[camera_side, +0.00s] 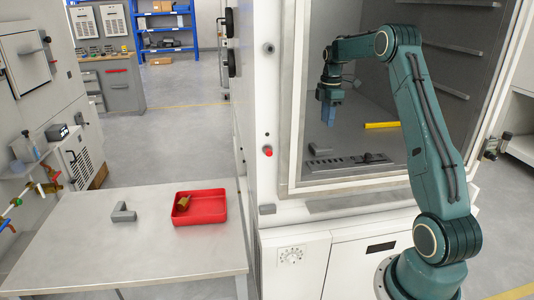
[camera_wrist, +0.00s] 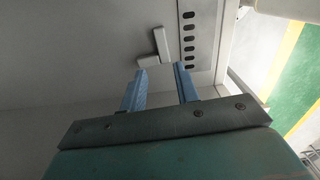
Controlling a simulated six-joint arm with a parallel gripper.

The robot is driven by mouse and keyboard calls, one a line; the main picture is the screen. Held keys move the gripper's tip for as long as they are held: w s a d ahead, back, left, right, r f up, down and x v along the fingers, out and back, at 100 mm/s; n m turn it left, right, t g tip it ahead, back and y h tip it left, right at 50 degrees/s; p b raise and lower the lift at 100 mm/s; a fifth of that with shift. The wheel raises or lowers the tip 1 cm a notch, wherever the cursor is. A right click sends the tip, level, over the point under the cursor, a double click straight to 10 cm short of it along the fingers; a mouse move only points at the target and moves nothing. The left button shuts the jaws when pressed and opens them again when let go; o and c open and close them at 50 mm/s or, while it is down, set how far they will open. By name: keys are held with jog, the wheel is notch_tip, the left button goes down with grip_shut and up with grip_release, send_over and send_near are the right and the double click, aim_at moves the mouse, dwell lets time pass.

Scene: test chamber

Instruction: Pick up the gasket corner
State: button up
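A small light grey L-shaped piece (camera_wrist: 158,45), which looks like the gasket corner, lies on the chamber floor beside a row of dark slots in the wrist view. A small grey piece (camera_side: 319,149) at the front left of the chamber floor in the side view appears to be the same one. My gripper (camera_side: 328,122) hangs inside the chamber above and behind it, blue fingers pointing down. In the wrist view my gripper (camera_wrist: 158,75) is open, nothing between its fingers, with the piece beyond the fingertips.
A slotted vent strip (camera_side: 345,163) runs along the chamber's front floor, with a dark object (camera_side: 375,157) on it. A yellow bar (camera_side: 381,125) lies further back. Outside, a table (camera_side: 70,250) holds another grey angled piece (camera_side: 123,212) and a red tray (camera_side: 207,213) with a brown item (camera_side: 183,203).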

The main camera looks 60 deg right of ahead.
send_over(324, 149)
jog(key=shift+d+f, duration=0.2)
jog(key=shift+f, duration=2.9)
jog(key=shift+a+f, duration=0.2)
jog(key=shift+f, duration=2.4)
grip_shut()
